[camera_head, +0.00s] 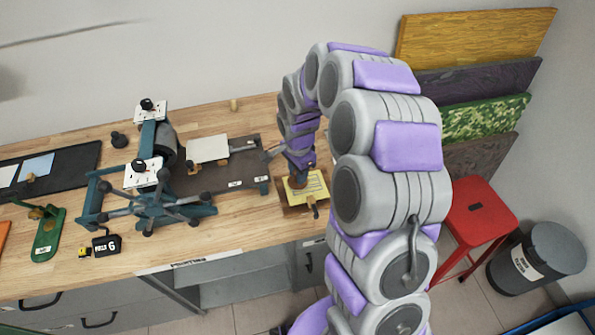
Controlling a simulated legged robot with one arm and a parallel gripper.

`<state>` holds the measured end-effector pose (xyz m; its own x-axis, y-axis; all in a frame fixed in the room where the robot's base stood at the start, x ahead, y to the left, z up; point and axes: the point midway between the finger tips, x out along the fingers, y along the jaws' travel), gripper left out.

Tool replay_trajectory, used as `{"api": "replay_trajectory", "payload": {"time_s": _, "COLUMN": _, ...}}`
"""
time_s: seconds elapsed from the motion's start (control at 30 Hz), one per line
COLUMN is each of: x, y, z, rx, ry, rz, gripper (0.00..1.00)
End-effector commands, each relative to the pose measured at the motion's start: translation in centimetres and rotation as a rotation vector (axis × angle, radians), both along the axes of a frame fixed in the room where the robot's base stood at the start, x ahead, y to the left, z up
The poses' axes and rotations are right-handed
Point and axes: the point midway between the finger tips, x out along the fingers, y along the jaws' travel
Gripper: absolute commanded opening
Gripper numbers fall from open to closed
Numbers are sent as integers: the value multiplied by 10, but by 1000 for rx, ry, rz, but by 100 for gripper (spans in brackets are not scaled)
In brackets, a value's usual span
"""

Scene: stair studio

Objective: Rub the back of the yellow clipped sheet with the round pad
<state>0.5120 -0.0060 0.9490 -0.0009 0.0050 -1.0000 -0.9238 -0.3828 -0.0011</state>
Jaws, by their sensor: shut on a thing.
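The yellow sheet (315,187) lies on a small brown board (289,208) on the bench, right of the printing press. A dark-tipped piece, perhaps its clip, shows at the sheet's front edge. My gripper (299,172) points down over the left part of the sheet and is shut on the round pad (297,182), a brown shape at its tips. The pad is at or just above the sheet; I cannot tell whether it touches. My arm and gripper hide the far part of the sheet and board.
The press (160,205) with its spoked wheel and flat bed (215,178) stands close on the left, a white sheet (207,149) on the bed. A red stool (477,213) and grey bin (535,258) stand right.

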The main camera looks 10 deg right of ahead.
Motion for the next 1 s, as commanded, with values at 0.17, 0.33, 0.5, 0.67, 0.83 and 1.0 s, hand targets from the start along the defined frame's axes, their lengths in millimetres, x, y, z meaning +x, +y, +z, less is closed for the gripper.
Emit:
{"api": "replay_trajectory", "payload": {"time_s": 0.17, "x": 0, "y": 2, "z": -2, "rx": -2, "ry": 0, "rz": 1, "gripper": 4}}
{"api": "replay_trajectory", "payload": {"time_s": 0.33, "x": 0, "y": 0, "z": -4, "rx": 0, "ry": 0, "rz": 0, "gripper": 4}}
{"api": "replay_trajectory", "payload": {"time_s": 0.5, "x": 0, "y": -2, "z": -6, "rx": 2, "ry": 1, "rz": -1, "gripper": 4}}
{"api": "replay_trajectory", "payload": {"time_s": 0.67, "x": 0, "y": -1, "z": -7, "rx": 2, "ry": 0, "rz": -1, "gripper": 4}}
{"api": "replay_trajectory", "payload": {"time_s": 0.83, "x": 0, "y": 0, "z": -7, "rx": 0, "ry": 0, "rz": 0, "gripper": 4}}
{"api": "replay_trajectory", "payload": {"time_s": 1.0, "x": 0, "y": -3, "z": -7, "rx": 0, "ry": 1, "rz": -1, "gripper": 4}}
